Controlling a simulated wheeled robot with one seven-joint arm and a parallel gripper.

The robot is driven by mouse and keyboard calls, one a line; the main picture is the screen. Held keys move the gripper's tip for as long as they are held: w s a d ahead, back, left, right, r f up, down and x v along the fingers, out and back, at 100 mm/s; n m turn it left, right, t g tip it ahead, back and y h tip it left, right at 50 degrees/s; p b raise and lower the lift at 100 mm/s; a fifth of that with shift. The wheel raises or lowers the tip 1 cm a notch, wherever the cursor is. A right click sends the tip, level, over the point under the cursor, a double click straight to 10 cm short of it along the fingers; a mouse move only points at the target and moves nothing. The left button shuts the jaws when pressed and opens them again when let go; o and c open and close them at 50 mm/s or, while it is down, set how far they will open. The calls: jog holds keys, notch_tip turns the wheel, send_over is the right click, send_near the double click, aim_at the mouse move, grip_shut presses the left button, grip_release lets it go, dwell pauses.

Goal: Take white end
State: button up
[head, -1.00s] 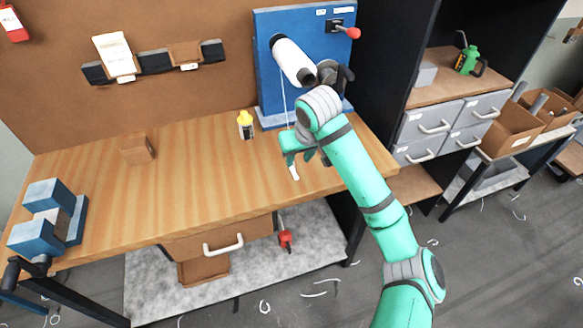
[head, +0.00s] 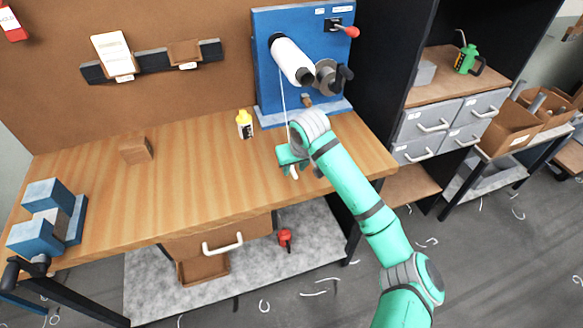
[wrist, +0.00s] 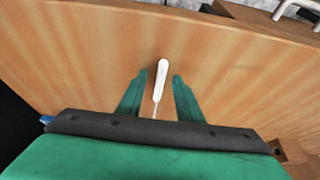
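The white end (head: 294,173) is a small white rod-like piece hanging on a thin white cord (head: 284,100) from the white roll (head: 292,60) on the blue machine. In the wrist view the white end (wrist: 161,78) lies between my two green fingers, with a gap on each side, its tip reaching past the fingertips. My gripper (wrist: 161,80) is open. In the head view my gripper (head: 295,165) is low over the front part of the workbench and partly hides the white end and the lower cord.
The blue machine (head: 264,70) stands at the back of the wooden workbench (head: 200,175), with a dark crank (head: 345,74) on it. A yellow-capped bottle (head: 245,124) stands left of my gripper. A wooden block (head: 135,148) and blue vise (head: 45,215) are farther left. Bench middle is clear.

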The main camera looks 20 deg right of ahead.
aim_at(294, 171)
grip_shut()
jog(key=shift+r, duration=2.55)
